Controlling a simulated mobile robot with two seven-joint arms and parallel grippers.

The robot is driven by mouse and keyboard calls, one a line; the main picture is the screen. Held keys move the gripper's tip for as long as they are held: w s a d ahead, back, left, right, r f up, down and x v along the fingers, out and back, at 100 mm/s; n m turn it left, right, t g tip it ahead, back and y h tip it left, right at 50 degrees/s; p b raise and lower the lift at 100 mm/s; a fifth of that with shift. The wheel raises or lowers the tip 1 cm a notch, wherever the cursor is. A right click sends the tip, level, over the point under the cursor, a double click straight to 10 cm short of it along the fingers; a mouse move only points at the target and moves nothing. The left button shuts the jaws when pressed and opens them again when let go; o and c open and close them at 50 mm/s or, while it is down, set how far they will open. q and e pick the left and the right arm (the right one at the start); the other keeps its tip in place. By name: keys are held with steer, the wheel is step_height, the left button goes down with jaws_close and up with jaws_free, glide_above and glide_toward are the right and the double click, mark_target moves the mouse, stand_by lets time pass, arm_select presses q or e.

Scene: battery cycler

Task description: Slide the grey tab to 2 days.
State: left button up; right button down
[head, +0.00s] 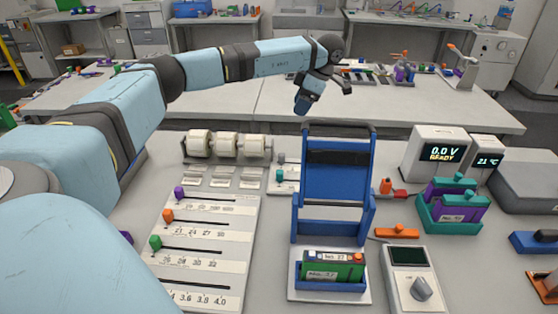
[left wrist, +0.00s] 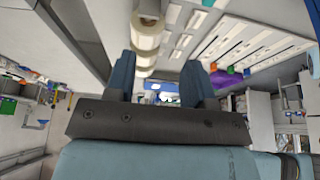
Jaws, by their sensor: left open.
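A white slider panel (head: 205,235) lies on the bench left of centre, with a purple knob (head: 179,193), an orange knob (head: 168,215) and a green knob (head: 155,242) on dark slots. I cannot make out a grey tab or a "2 days" mark; part of the panel is behind my left arm or below the frame. My left gripper (head: 324,93) is open and empty, raised above the far side of the bench, well beyond the panel. Its two blue fingers stand apart in the left wrist view (left wrist: 157,78). My right gripper is out of view.
White rolls (head: 226,145) stand behind the panel. A blue frame (head: 336,175) rises upright at centre, with a green battery block (head: 333,266) in front. A meter (head: 412,278), a 0.0 V display (head: 437,152) and a purple-green rack (head: 450,207) stand right.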

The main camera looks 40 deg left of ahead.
mark_target(283, 154)
arm_select(q)
steer(key=b+x, duration=0.1)
steer(key=x, duration=0.5)
steer(key=d+b+x, duration=0.1)
steer(key=x, duration=0.5)
steer(key=w+b+x, duration=0.1)
steer(key=b+x, duration=0.1)
steer(key=x, duration=0.4)
steer(key=shift+d+f, duration=0.4)
steer(key=shift+f, duration=0.05)
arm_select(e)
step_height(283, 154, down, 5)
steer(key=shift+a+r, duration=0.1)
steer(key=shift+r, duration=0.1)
arm_select(q)
jaws_close()
steer(key=shift+d, duration=0.1)
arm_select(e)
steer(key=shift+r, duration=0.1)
